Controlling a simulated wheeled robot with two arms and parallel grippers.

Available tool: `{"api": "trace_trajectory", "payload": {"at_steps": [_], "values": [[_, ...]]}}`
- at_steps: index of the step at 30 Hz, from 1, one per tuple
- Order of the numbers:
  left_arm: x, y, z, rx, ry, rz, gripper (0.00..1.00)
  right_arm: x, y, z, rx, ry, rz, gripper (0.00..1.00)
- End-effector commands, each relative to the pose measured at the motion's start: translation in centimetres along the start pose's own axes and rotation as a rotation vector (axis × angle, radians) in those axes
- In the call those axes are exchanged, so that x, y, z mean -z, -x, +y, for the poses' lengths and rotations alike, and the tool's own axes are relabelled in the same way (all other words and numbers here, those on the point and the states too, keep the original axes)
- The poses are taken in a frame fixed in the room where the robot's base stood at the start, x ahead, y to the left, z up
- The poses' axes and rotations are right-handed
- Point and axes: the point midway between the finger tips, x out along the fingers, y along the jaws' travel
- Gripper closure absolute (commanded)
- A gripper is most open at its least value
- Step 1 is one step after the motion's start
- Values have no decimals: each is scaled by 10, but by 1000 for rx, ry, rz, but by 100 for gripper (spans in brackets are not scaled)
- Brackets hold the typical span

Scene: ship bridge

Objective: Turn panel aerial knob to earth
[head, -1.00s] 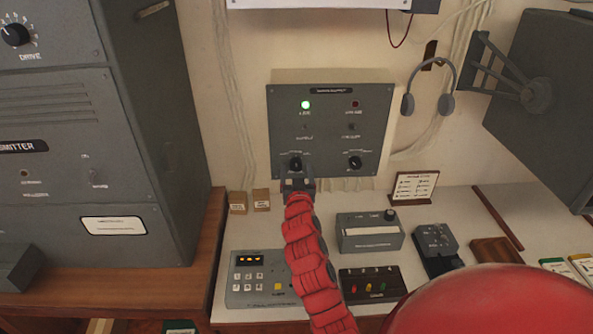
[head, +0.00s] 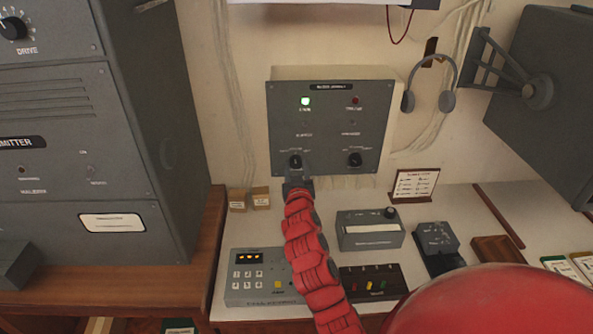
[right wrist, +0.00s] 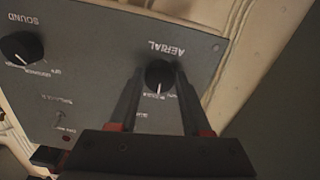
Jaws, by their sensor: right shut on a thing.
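The grey wall panel (head: 330,128) hangs above the desk, with a lit green lamp at its upper left. The aerial knob (head: 295,161) is the black knob at the panel's lower left. It also shows in the right wrist view, as a black knob (right wrist: 160,75) with a white pointer line, beside the label AERIAL, which appears upside down. My right gripper (head: 297,172) is at this knob, and in the right wrist view its two fingers (right wrist: 158,88) are shut on the knob's sides. The lettering around the knob is too small to read surely. My left gripper is not in view.
A second black knob (head: 354,159) sits at the panel's lower right; it is labelled SOUND in the wrist view (right wrist: 22,47). Below are a keypad box (head: 262,275), a grey box (head: 370,235) and a sign (head: 414,184). Headphones (head: 430,80) hang at right.

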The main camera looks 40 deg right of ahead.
Motion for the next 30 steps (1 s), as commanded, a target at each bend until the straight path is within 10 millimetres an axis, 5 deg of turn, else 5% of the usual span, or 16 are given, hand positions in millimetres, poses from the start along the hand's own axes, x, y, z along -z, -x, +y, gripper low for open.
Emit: {"api": "trace_trajectory", "payload": {"at_steps": [18, 30], "values": [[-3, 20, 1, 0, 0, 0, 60, -1, 0, 1, 0, 494, -1, 100], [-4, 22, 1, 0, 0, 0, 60, 1, 0, 1, 0, 646, 1, 100]]}}
